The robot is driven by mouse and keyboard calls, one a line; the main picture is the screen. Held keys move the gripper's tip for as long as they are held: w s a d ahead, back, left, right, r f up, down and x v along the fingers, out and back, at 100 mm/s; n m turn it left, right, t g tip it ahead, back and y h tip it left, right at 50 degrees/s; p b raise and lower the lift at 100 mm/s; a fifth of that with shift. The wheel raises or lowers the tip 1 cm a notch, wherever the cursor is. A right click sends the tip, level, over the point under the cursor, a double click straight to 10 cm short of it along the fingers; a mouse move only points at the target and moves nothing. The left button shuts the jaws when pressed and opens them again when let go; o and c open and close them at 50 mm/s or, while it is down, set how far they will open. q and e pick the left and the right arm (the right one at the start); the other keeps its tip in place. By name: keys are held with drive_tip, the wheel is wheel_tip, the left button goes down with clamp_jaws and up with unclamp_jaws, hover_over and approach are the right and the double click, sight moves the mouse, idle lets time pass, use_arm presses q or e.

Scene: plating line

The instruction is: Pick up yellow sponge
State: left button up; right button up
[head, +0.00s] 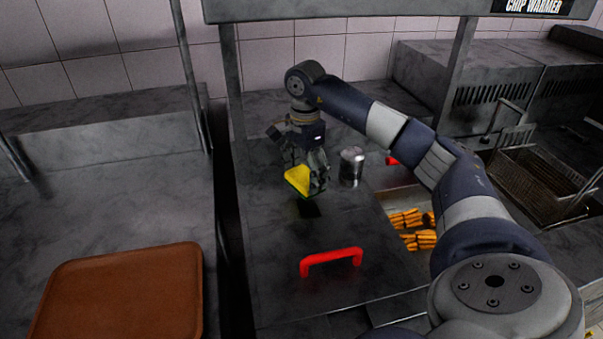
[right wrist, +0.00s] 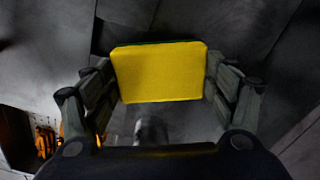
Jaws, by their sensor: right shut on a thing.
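The yellow sponge (head: 299,179) is between the fingers of my right gripper (head: 306,176) in the head view, held tilted above the dark metal counter, with a dark shadow below it. In the right wrist view the sponge (right wrist: 158,73) fills the space between both fingers of the right gripper (right wrist: 160,85). A thin green layer shows along its far edge. The right gripper is shut on it. My left gripper is not in view.
A metal can (head: 351,167) stands just right of the gripper. A red handle (head: 331,260) rises from the counter in front. A brown tray (head: 122,302) lies at left. Orange fries (head: 418,241) sit in a bin, and a wire fryer basket (head: 540,180) is at right.

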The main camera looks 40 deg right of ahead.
drive_tip(key=s+a+b, duration=0.1)
drive_tip(key=s+a, duration=0.1)
drive_tip(key=s, duration=0.1)
drive_tip(key=s+a+b, duration=0.1)
drive_tip(key=s+a, duration=0.1)
drive_tip(key=s, duration=0.2)
drive_tip(key=s+a+r+b, duration=0.1)
drive_tip(key=s+a, duration=0.1)
drive_tip(key=s, duration=0.2)
drive_tip(key=shift+a+r, duration=0.1)
drive_tip(key=shift+o, duration=1.2)
drive_tip(key=shift+c, duration=1.1)
